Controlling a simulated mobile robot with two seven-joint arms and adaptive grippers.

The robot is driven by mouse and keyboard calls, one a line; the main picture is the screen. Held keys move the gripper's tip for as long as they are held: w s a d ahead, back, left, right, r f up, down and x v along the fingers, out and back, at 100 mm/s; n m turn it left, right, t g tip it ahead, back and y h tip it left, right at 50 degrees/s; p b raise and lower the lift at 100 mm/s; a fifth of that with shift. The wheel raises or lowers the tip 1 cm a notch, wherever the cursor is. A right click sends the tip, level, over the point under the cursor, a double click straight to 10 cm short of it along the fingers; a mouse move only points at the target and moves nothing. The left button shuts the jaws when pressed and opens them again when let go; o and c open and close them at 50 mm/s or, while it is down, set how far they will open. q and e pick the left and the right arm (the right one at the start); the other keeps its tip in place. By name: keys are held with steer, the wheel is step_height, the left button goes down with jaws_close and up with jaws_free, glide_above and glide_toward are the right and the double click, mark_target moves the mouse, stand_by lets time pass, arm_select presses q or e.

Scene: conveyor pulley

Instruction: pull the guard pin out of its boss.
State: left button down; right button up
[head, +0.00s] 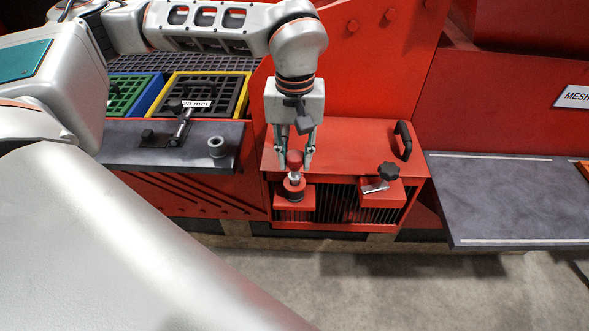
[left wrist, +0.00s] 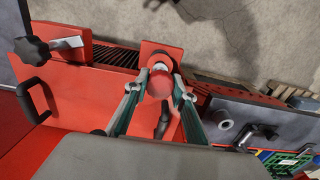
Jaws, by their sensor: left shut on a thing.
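The guard pin (head: 295,158) has a round red knob, with a silver part below it, and stands upright over its red boss (head: 294,190) at the front left of the red guard. My left gripper (head: 294,163) comes down from above, shut on the knob with one finger on each side. In the left wrist view the red knob (left wrist: 160,83) sits between the fingertips of my left gripper (left wrist: 158,93) and hides much of the boss. How deep the pin sits in the boss cannot be told. My right gripper is not in view.
A black star knob (head: 389,171) with a metal latch sits on the guard's right block. A black handle (head: 403,140) stands on the guard (head: 345,140). A grey shelf (head: 225,133) holds a clamp and a grey ring (head: 216,147). A clear grey table (head: 510,195) is at right.

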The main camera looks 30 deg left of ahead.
arm_select(q)
steer(key=shift+r+p, duration=1.1)
steer(key=shift+r, duration=0.4)
steer(key=shift+r+p, duration=0.6)
steer(key=shift+r, duration=0.15)
steer(key=shift+r+p, duration=0.4)
steer(key=shift+r, duration=0.5)
steer(key=shift+r+p, duration=0.55)
steer(key=shift+p, duration=0.05)
steer(key=shift+r, duration=1.55)
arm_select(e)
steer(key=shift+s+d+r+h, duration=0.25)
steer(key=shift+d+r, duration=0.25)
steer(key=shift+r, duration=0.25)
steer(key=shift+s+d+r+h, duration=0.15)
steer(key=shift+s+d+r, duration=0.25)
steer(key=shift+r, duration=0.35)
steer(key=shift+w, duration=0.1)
